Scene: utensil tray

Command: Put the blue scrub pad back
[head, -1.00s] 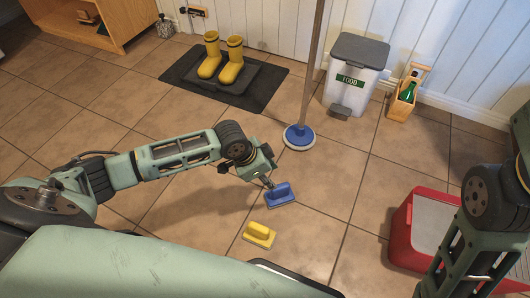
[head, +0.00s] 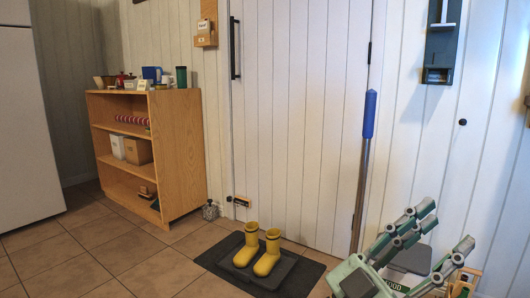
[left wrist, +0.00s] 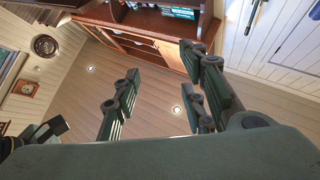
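The blue scrub pad is not visible in either current view. My left gripper (head: 447,228) is raised at the lower right of the head view, in front of the bin and the white wall. Its fingers are spread with nothing seen between them. In the left wrist view my left gripper (left wrist: 160,75) also has its fingers apart and empty, with ceiling and wooden furniture behind. My right gripper is out of view.
A wooden shelf unit (head: 178,150) stands at the left with cups and boxes. Yellow boots (head: 267,262) stand on a dark mat (head: 215,258). A blue-topped pole (head: 370,115) stands upright near my left gripper. A dark holder (head: 440,45) hangs on the wall.

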